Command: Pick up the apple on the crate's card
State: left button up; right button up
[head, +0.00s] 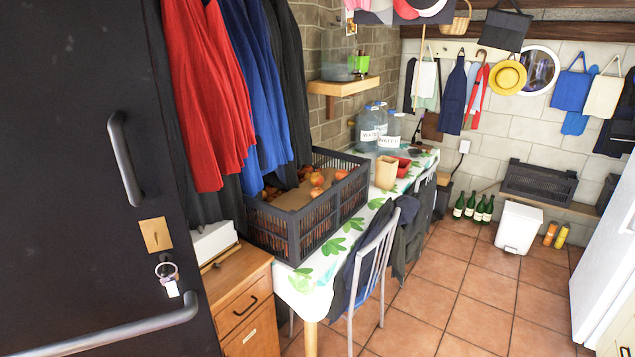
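A dark plastic crate (287,235) stands on the near end of a long table with a leaf-patterned cloth. A brown card (287,199) lies inside it, over part of the fruit. An orange-red apple (317,180) shows at the card's far right, with another apple (316,192) just in front of it. I cannot tell for sure which of these rests on the card. More apples show along the crate's left and back sides. The crate's walls hide the lower fruit. Neither of my grippers is in view.
Hanging red and blue clothes (208,95) are close to the crate's left side. A wooden cabinet (240,300) and a dark door (75,170) stand nearer. A chair (372,265) is at the table's right side. Tiled floor (465,290) is open to the right.

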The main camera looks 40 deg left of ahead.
aim_at(316, 179)
jog(key=i+u, duration=0.1)
jog(key=u, duration=0.4)
jog(key=j+u, duration=0.1)
jog(key=u, duration=0.35)
jog(key=i+u, duration=0.15)
jog(key=u, duration=0.35)
jog(key=i+l+u, duration=0.1)
jog(key=u, duration=0.35)
jog(key=i+l+u, duration=0.55)
jog(key=l+u, duration=0.25)
